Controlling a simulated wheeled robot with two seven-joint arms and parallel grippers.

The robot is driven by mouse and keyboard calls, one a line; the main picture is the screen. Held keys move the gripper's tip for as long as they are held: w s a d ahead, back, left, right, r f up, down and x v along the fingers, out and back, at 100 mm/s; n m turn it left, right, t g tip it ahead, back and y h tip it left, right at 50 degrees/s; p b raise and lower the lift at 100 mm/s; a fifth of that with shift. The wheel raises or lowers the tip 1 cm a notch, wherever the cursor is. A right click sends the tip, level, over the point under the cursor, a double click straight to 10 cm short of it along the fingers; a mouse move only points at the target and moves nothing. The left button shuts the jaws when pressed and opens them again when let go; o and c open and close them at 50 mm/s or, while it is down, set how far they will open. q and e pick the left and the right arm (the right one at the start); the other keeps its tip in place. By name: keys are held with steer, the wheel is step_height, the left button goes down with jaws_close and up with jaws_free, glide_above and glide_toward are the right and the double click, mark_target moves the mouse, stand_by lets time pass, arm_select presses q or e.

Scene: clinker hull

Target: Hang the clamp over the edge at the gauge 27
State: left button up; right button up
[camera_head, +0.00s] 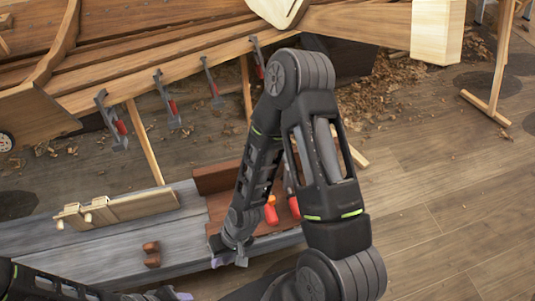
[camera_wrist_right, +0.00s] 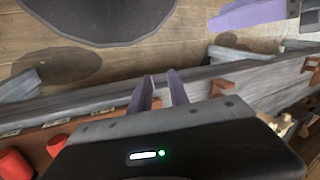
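Several clamps with grey metal bars and red handles hang along the hull's edge, one of them at the left (camera_head: 112,120). Red handles (camera_head: 294,207) also show in the brown tray on the bench, partly behind my right arm; red cylinders show in the wrist view (camera_wrist_right: 57,145). My right gripper (camera_head: 228,255) is low over the bench's front edge, beside the tray. In the wrist view its two purple fingers (camera_wrist_right: 162,90) stand apart with nothing visible between them. My left gripper (camera_head: 160,295) is at the bottom edge, its purple tips apart. I cannot read any gauge number.
The grey bench (camera_head: 120,250) carries a wooden fixture with pegs (camera_head: 118,209) and small brown blocks (camera_head: 151,254). The wooden hull (camera_head: 165,65) lies behind it, with props below. Wood shavings (camera_head: 390,90) litter the floor.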

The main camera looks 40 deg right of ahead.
steer(key=w+d+r+m+h+p, duration=0.1)
steer(key=w+d+r+h, duration=0.1)
steer(key=w+d+r, duration=0.3)
steer(key=w+d+r+m+h+p, duration=0.1)
steer(key=w+d+r, duration=0.4)
steer(key=d+r, duration=0.9)
steer(key=d+h+p, duration=0.1)
steer(key=d, duration=0.3)
steer(key=shift+w+d+g, duration=0.3)
steer(key=shift+w, duration=0.05)
step_height(320, 180, down, 12)
steer(key=b, duration=0.9)
steer(key=shift+b, duration=0.3)
steer(key=shift+f+b, duration=0.8)
steer(key=shift+f, duration=0.05)
steer(key=shift+c, duration=0.4)
